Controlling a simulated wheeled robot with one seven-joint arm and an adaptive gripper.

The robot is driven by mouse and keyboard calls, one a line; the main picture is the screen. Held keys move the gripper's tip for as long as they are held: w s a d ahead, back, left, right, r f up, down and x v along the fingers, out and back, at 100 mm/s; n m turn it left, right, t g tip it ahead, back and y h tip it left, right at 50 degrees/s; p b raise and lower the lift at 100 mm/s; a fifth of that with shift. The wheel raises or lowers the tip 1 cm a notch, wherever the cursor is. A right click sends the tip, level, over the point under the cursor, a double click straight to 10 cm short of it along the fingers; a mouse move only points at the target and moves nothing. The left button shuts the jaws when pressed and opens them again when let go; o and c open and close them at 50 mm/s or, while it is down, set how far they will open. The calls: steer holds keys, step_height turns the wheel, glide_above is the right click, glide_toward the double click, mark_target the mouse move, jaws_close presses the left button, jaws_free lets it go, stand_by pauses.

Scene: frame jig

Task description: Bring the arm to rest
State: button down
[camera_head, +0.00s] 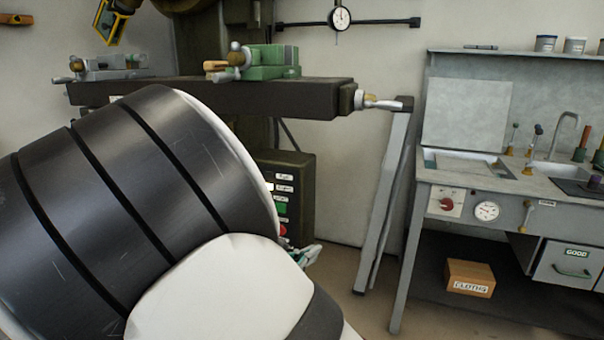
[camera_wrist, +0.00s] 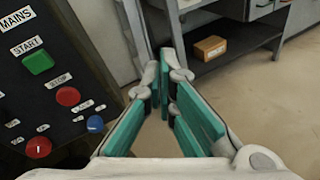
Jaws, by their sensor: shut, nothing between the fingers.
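My arm fills the left and lower middle of the head view, with its dark ringed link and white joint in front. My gripper shows in the wrist view (camera_wrist: 166,78), its teal-padded fingers meeting at the tips with nothing between them. In the head view only a small part of my gripper (camera_head: 304,256) shows past the arm, low beside the control box. The gripper hangs in the air to the right of the control panel (camera_wrist: 45,90) in the wrist view and touches nothing that I can see.
The dark control box (camera_head: 297,190) stands under the machine table (camera_head: 215,98), which carries a green vise (camera_head: 272,62). A grey bench (camera_head: 450,178) with a sink stands at right; a cardboard box (camera_head: 470,278) sits on its lower shelf. The floor between is clear.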

steer(key=s+d+r+m+g+y, duration=0.1)
steer(key=s+d+r+m+g, duration=0.2)
steer(key=s+d+m+g, duration=0.6)
steer(key=s+d+r+m+g+y, duration=0.15)
steer(key=s+d+r+m, duration=0.3)
steer(key=s+d, duration=0.55)
steer(key=s+r+m+g+y, duration=0.15)
steer(key=s+m+y, duration=0.8)
steer(key=s, duration=1.15)
step_height(320, 180, up, 28)
steer(key=m+t+h+p, duration=0.1)
steer(key=t+p, duration=0.3)
steer(key=p, duration=2.2)
steer(key=shift+m+h, duration=0.3)
steer(key=shift+m, duration=0.1)
